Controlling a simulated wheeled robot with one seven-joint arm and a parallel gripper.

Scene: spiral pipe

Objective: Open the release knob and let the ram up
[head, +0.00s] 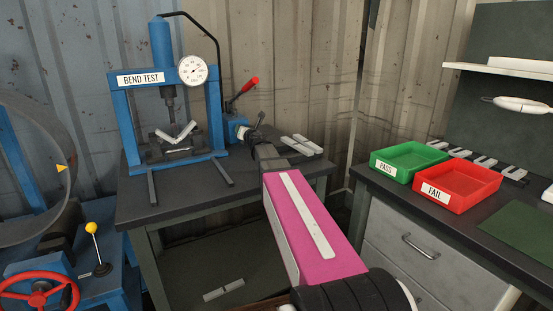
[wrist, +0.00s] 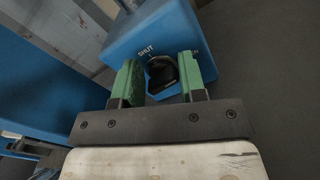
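The blue bend test press (head: 160,45) stands on the dark bench in the head view. Its ram (head: 170,97) points down above a bent, V-shaped pale specimen (head: 180,132). A dial gauge (head: 193,70) is on the frame. The blue pump block (head: 236,122) sits at the press's right. In the wrist view the dark release knob (wrist: 162,74) is on the blue block, with "SHUT" at its upper left and a partly hidden label at right. My gripper (wrist: 161,72) has its green fingers apart, one on each side of the knob. I see no clear grip on it.
A pump lever with a red grip (head: 249,84) rises behind the block. Pale strips (head: 301,145) lie on the bench to the right. A green PASS tray (head: 408,161) and a red FAIL tray (head: 460,187) stand on the right table. A red handwheel (head: 40,296) is at lower left.

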